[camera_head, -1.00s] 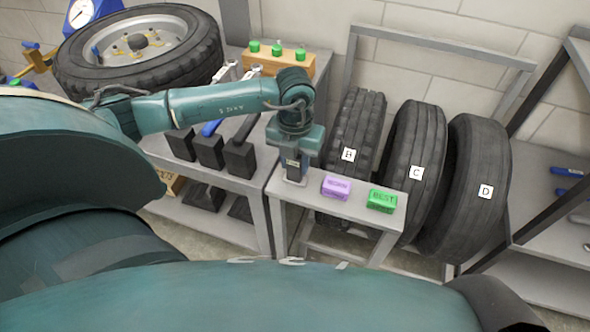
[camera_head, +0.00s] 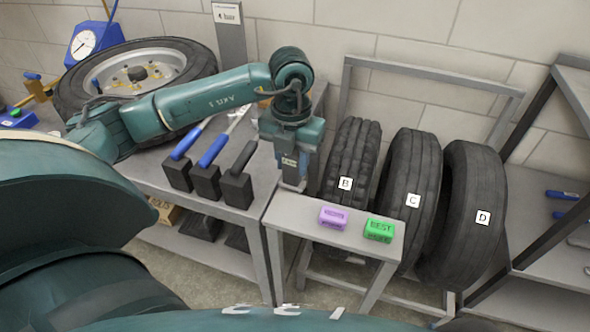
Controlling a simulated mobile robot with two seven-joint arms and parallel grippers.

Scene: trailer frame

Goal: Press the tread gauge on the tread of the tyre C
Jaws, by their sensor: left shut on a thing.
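Tyre C (camera_head: 411,190) stands upright in the rack between tyre B (camera_head: 350,165) and tyre D (camera_head: 474,215), its tread facing me and a white letter label on it. My left gripper (camera_head: 292,184) points down over the back left end of the small bench (camera_head: 290,213), left of tyre B and apart from tyre C. It is shut on a small grey thing with a pale face, which looks like the tread gauge (camera_head: 289,161); the gripper hides much of it. My right gripper is not in view.
The rack frame (camera_head: 430,76) surrounds the tyres. A shelf (camera_head: 545,240) stands right.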

